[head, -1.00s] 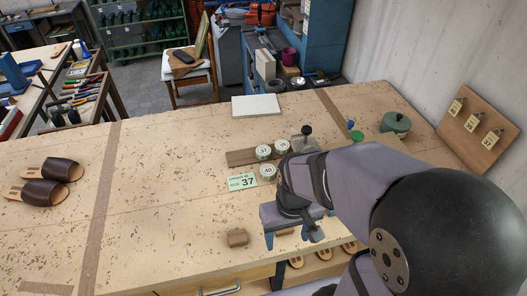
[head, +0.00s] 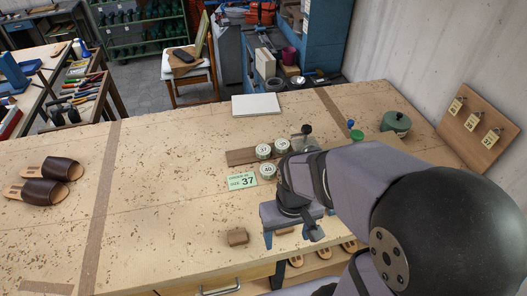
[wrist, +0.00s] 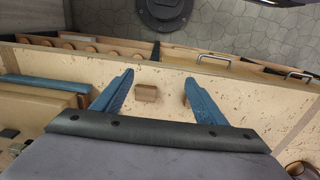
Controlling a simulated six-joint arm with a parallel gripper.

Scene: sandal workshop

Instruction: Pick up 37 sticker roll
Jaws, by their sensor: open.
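The sticker roll that seems to read 37 (head: 263,151) is a small round roll with a white and green face. It lies at the left of a group on a brown wooden strip (head: 240,157). A second roll (head: 282,145) sits beside it, its number unclear, and a roll marked 40 (head: 267,170) lies just in front. My gripper (head: 287,238) is open and empty near the bench's front edge, well in front of the rolls. In the wrist view its blue fingers (wrist: 158,78) stand apart, with a small brown block (wrist: 146,93) seen between them. No rolls show there.
A green card reading size 37 (head: 242,181) lies left of the rolls. A brown block (head: 237,237) is near the front edge. Dark sandals (head: 52,180) lie left; the middle bench is clear.

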